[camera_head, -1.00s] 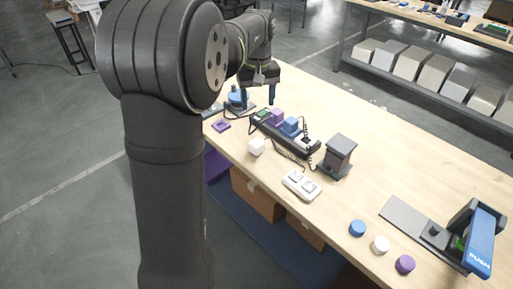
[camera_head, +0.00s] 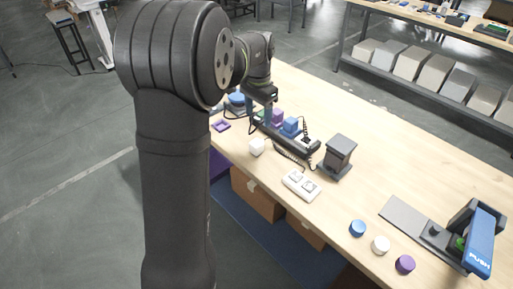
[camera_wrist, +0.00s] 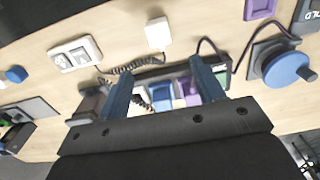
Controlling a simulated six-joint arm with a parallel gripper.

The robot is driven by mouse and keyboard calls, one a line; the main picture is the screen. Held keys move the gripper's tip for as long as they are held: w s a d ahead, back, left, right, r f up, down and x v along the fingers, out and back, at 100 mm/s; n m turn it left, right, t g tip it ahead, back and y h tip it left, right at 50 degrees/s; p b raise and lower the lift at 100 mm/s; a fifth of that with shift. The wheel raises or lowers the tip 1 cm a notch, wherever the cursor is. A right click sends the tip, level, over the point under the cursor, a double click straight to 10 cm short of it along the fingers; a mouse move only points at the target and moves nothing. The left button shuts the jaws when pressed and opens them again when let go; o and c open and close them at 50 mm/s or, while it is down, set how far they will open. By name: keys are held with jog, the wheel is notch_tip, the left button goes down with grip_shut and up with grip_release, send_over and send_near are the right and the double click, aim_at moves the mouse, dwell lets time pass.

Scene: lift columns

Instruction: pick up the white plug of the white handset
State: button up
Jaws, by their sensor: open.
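A white block-shaped plug (camera_head: 257,147) lies on the table near its front edge, left of the middle. In the wrist view this plug (camera_wrist: 158,33) is beyond the fingertips, with a short stem and a dark coiled cord (camera_wrist: 130,66) by it. A white piece with two square pads (camera_head: 301,185), which may be the white handset, lies to its right; it also shows in the wrist view (camera_wrist: 75,53). My gripper (camera_head: 260,118) is open and empty, above the left part of the dark rack and behind the plug. Its blue fingers (camera_wrist: 162,67) partly cover the rack.
The dark rack (camera_head: 312,147) carries purple and blue blocks (camera_head: 291,124). A dark post (camera_head: 339,152) stands right of it. A purple frame (camera_head: 221,125) lies at the left edge. Blue, white and purple round caps (camera_head: 380,245) lie at the front right, near a blue-topped press (camera_head: 482,240).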

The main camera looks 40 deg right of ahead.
send_over(256, 142)
jog(key=f, duration=0.7)
jog(key=shift+d, duration=0.4)
jog(key=shift+s+a+f, duration=0.1)
jog(key=shift+a+f, duration=0.1)
jog(key=shift+f, duration=1.15)
jog(key=shift+a+f, duration=0.2)
jog(key=shift+f, duration=1.1)
jog(key=shift+c, duration=0.4)
jog(key=c, duration=0.9)
